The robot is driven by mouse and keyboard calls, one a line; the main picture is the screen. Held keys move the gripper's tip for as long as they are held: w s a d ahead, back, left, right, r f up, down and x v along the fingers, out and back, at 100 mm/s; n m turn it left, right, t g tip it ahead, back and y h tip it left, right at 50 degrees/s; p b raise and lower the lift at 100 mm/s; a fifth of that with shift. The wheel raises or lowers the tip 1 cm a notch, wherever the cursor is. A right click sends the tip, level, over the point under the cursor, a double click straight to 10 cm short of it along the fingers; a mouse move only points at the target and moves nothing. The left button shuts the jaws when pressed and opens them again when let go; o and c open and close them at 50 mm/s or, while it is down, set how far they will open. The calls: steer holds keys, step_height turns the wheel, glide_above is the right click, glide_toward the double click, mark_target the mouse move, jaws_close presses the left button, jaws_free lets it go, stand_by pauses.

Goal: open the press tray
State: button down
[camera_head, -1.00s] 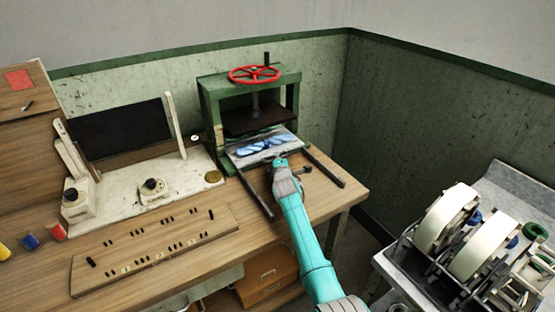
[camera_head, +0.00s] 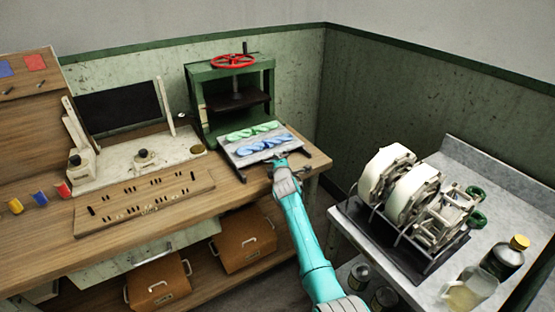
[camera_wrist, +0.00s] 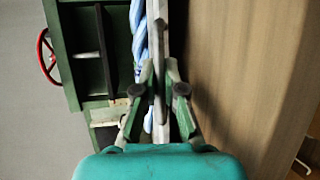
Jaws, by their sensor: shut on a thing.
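The press tray (camera_head: 234,152) is a flat grey plate drawn forward out of the green press (camera_head: 194,105) on its dark rails. A green twisted skein (camera_head: 252,131) and a blue one (camera_head: 264,144) lie on it. My gripper (camera_head: 279,163) is at the tray's front edge, shut on the tray's handle. In the wrist view, my gripper's fingers (camera_wrist: 159,88) close on either side of the narrow handle (camera_wrist: 158,60), with the blue skein (camera_wrist: 140,35) just beside it. The handle is mostly hidden by my gripper in the head view.
A red handwheel (camera_head: 233,61) tops the press. Left on the wooden bench are a peg board (camera_head: 145,205) and a white stand with a dark panel (camera_head: 118,106). Brown bins (camera_head: 245,240) sit below. A metal table (camera_head: 430,285) with a reel machine (camera_head: 415,190) stands at the right.

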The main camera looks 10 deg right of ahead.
steer(key=shift+s+f, duration=0.1)
steer(key=shift+s, duration=0.25)
steer(key=shift+d, duration=0.1)
steer(key=c, duration=1.2)
jaws_free()
steer(key=shift+c, duration=0.2)
steer(key=v, duration=1.2)
